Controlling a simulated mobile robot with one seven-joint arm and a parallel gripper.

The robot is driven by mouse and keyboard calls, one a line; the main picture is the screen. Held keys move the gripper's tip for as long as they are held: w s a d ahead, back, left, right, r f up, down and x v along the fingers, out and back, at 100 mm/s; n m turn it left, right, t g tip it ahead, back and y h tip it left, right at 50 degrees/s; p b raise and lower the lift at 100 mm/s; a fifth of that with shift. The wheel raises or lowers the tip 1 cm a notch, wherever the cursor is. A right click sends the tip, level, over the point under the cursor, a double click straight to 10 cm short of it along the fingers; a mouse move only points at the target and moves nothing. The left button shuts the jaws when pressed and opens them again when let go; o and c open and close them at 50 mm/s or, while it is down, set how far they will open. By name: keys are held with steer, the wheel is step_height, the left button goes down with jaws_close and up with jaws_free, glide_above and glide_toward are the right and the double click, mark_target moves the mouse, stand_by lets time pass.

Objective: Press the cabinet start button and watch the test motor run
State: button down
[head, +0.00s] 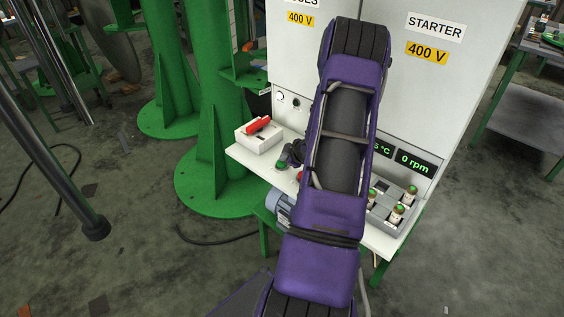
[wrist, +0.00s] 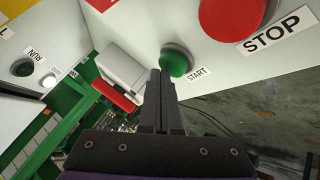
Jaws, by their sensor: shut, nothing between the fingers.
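In the wrist view the green start button (wrist: 176,61) sits on a pale panel beside its START label (wrist: 198,77). My gripper (wrist: 160,72) is shut and empty, with its fingertips at the lower left edge of the button. I cannot tell whether they touch it. The large red stop button (wrist: 232,14) is above right, by its STOP label. The cabinet (head: 430,75), marked STARTER 400 V, stands behind my arm in the head view. Its display (head: 414,162) reads 0 rpm. A blue-grey motor (head: 281,205) shows partly beside my arm, which hides much of the panel.
A white box with a red handle (head: 259,125) stands at the shelf's left end; a grey tray (head: 383,213) with several capped cylinders is at its right. Green columns (head: 222,120) stand left of the cabinet. A dark RUN lamp (wrist: 22,67) shows in the wrist view.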

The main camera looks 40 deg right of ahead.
steer(key=shift+f+b, duration=0.4)
steer(key=shift+f, duration=0.2)
stand_by(0.6)
steer(key=shift+r+p, duration=1.05)
steer(key=shift+r, duration=0.25)
step_height(320, 180, up, 5)
steer(key=p, duration=0.4)
steer(key=shift+r, duration=0.1)
